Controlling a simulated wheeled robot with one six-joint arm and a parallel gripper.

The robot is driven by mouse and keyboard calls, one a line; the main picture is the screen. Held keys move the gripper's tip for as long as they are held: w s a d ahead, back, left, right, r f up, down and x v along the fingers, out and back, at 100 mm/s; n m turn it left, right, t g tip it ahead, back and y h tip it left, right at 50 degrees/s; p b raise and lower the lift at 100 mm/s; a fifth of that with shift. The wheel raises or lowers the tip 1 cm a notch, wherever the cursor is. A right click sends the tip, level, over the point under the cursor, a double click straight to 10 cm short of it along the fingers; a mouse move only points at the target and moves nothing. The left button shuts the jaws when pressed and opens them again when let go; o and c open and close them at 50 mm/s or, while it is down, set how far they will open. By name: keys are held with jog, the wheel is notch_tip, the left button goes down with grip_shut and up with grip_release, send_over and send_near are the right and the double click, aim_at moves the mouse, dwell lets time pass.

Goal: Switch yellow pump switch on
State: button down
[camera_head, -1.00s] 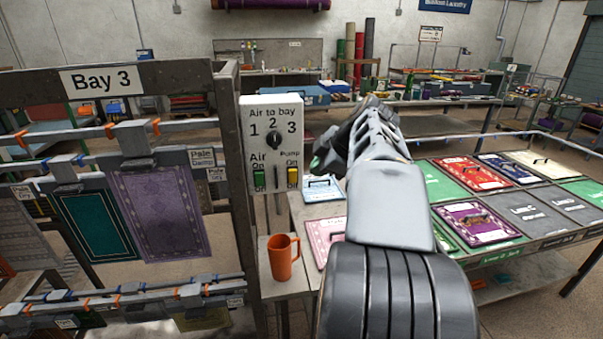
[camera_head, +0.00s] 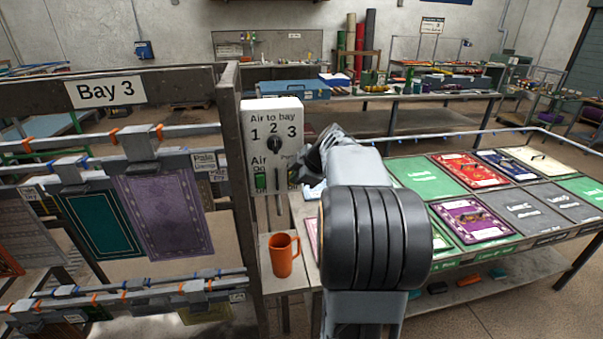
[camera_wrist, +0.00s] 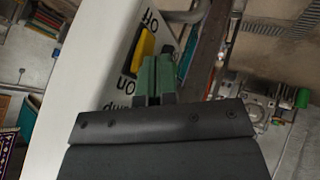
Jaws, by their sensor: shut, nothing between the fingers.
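The yellow pump switch (camera_wrist: 145,44) is on the white control panel, seen aslant in the wrist view between the labels "Off" and "On". My gripper (camera_wrist: 156,70) is shut and empty. Its green fingertips are beside the "On" end of the switch, in front of part of it; I cannot tell whether they touch. The white control panel (camera_head: 263,106) stands upright on the frame's right side.
A green air switch (camera_head: 261,182) and a dial (camera_head: 274,144) are on the same panel. An orange mug (camera_head: 283,255) stands on a small stand below. The Bay 3 rack (camera_head: 228,150) is close on the left. A table with labelled mats (camera_head: 425,180) is on the right.

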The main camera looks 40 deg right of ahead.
dwell(0.3)
jog(key=shift+w+d+r+b, duration=0.2)
jog(key=shift+w+b, duration=0.25)
jog(key=shift+b, duration=0.15)
jog(key=shift+r, duration=0.1)
jog(key=shift+r, duration=0.7)
